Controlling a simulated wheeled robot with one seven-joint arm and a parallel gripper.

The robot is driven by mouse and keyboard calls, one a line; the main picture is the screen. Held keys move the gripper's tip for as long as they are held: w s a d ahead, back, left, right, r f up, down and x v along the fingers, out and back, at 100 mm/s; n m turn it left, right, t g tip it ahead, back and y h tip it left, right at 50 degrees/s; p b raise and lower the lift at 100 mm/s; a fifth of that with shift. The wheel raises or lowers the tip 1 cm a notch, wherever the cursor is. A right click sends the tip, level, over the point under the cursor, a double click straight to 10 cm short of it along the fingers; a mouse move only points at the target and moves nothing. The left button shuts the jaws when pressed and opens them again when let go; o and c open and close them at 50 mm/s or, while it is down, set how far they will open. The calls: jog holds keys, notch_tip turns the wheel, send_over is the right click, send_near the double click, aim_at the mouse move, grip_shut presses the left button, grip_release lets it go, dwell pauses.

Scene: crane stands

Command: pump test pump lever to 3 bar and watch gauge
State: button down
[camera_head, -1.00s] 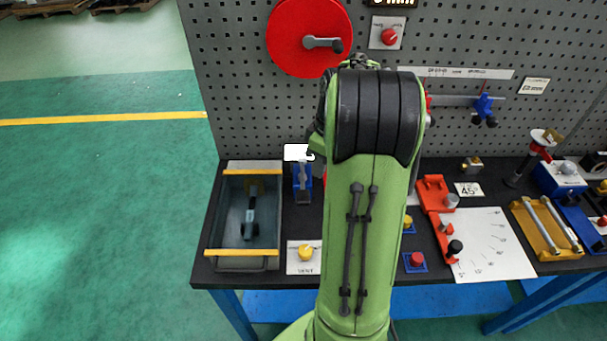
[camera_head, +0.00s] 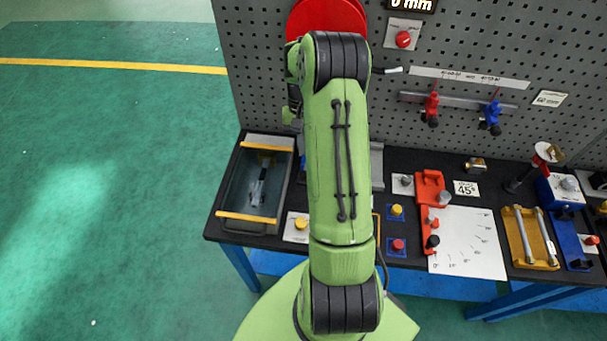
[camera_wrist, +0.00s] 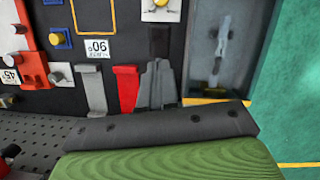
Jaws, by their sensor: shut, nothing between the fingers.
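A grey open tray (camera_head: 230,187) with yellow bars across its ends stands at the left end of the bench. A blue-grey part with a dark handle (camera_head: 258,186) lies inside it, perhaps the pump lever; I cannot be sure. The tray also shows at right in the wrist view (camera_wrist: 247,60). My gripper (camera_wrist: 156,66) is shut and empty in the wrist view, over the bench beside the tray and a red strip (camera_wrist: 127,90). In the head view my green arm hides it. I cannot make out a gauge with a pressure reading.
A red disc (camera_head: 330,14), a red knob (camera_head: 403,40) and a display (camera_head: 411,5) are on the perforated back panel. A yellow knob (camera_head: 301,223), an orange angle fixture (camera_head: 430,186) and a white scale plate (camera_head: 468,243) crowd the bench. Green floor at left is clear.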

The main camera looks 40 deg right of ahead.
jog(key=b+x, duration=0.6)
jog(key=x, duration=0.1)
jog(key=shift+f, duration=0.1)
notch_tip(320, 180, down, 4)
jog(key=b, duration=0.3)
jog(key=shift+f, duration=0.2)
jog(key=shift+r, duration=0.1)
jog(key=w+d+r+p, duration=0.1)
jog(key=w+d+p, duration=0.1)
notch_tip(320, 180, up, 15)
jog(key=p, duration=0.2)
send_over(304, 173)
jog(key=w+d, duration=0.4)
jog(key=w, duration=0.1)
jog(key=shift+w+d+r, duration=0.1)
jog(key=shift+r, duration=0.1)
